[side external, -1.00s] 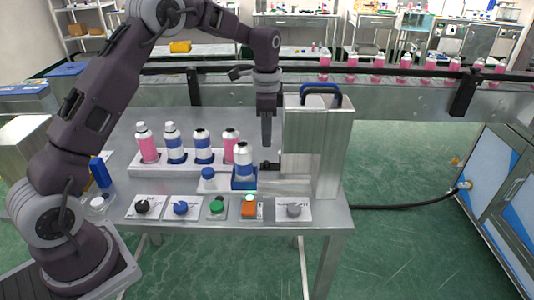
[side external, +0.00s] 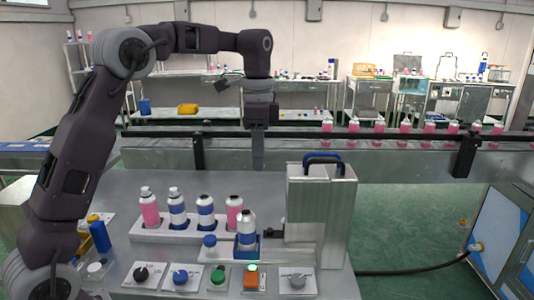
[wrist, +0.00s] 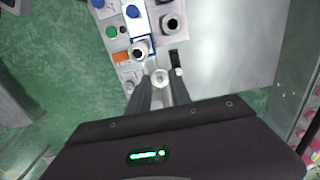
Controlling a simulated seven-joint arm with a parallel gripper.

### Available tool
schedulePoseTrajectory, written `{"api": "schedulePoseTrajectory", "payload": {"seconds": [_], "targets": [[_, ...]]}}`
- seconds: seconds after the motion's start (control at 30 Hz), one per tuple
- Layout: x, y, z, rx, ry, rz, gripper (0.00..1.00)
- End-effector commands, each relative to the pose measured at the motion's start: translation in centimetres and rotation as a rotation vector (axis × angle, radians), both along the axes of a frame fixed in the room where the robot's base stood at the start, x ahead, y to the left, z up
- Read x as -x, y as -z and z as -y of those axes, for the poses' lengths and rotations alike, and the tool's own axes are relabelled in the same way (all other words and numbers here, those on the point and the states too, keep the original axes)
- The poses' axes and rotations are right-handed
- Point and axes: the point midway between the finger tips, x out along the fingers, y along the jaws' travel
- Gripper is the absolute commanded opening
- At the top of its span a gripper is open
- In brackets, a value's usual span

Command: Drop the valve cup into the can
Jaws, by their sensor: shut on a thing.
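The can (side external: 246,229), white with a blue band, stands upright in a blue holder (side external: 246,251) in front of the press. Its open top shows dark in the wrist view (wrist: 139,52). My gripper (side external: 258,169) hangs pointing down, above and behind the can in the side view. In the wrist view its fingers (wrist: 161,88) are shut on the small round silvery valve cup (wrist: 160,78). The cup is apart from the can, a little below and right of its opening in that picture. In the side view the cup is too small to make out.
The metal press (side external: 336,215) with a blue-black handle stands right of the can. A black piece (side external: 272,233) sits beside the can. A rack (side external: 180,232) of several cans is at left, a blue cap (side external: 210,241) nearer. Buttons line the front; a conveyor (side external: 400,160) runs behind.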

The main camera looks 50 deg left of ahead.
Motion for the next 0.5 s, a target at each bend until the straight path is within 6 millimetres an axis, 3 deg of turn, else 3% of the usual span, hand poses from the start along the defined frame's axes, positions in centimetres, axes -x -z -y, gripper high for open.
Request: {"api": "schedulePoseTrajectory", "payload": {"seconds": [0.3, 0.5], "targets": [[5.6, 0.6, 1.2, -0.007, 0.004, 0.001, 0.08], [5.3, 4.8, 1.2, -0.006, 0.003, -0.001, 0.08]]}}
